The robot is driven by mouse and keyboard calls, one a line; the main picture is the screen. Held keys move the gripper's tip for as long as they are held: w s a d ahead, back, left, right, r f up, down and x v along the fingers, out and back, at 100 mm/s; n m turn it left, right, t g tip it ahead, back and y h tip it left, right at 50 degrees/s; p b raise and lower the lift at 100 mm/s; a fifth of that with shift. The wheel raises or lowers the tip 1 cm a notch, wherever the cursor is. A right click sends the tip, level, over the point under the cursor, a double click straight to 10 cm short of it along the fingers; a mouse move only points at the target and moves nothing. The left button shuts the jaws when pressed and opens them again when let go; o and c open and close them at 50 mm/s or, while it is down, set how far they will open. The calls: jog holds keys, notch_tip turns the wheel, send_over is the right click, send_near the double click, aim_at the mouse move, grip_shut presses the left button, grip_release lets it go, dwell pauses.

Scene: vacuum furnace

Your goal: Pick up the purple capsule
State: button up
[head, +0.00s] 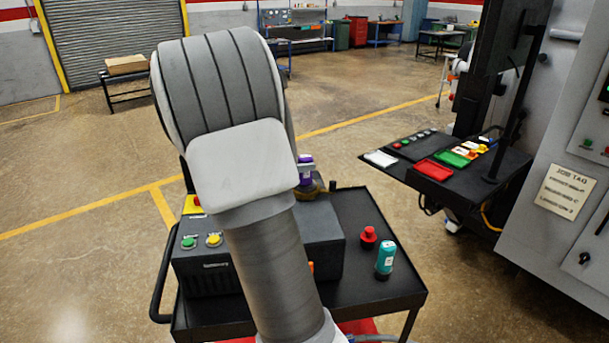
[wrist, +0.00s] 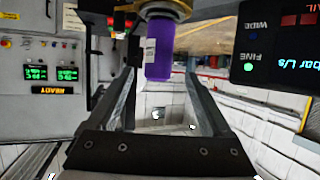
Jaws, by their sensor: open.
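The purple capsule (wrist: 158,48) is a purple cylinder. In the wrist view it shows upside down, joined to a brass-coloured base at the top edge. In the head view the capsule (head: 306,162) stands upright on the brass base (head: 307,189) at the back of the black cart, partly hidden by my arm. My gripper (wrist: 160,73) is open. Its two fingers lie to either side of the capsule's free end in the picture, with gaps on both sides. I cannot tell how deep the capsule sits between them. The head view hides my gripper behind my arm.
The black cart (head: 390,300) carries a dark box (head: 325,255) with green and yellow buttons, a red knob (head: 369,238) and a teal container (head: 385,260). A black shelf (head: 490,170) with red and green trays stands right, beside a grey cabinet (head: 555,235).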

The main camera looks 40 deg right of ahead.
aim_at(312, 160)
jog(key=x, duration=0.7)
jog(key=shift+d+p, duration=0.35)
jog(key=shift+d, duration=0.1)
jog(key=shift+s, duration=0.1)
jog(key=shift+r, duration=0.1)
grip_shut()
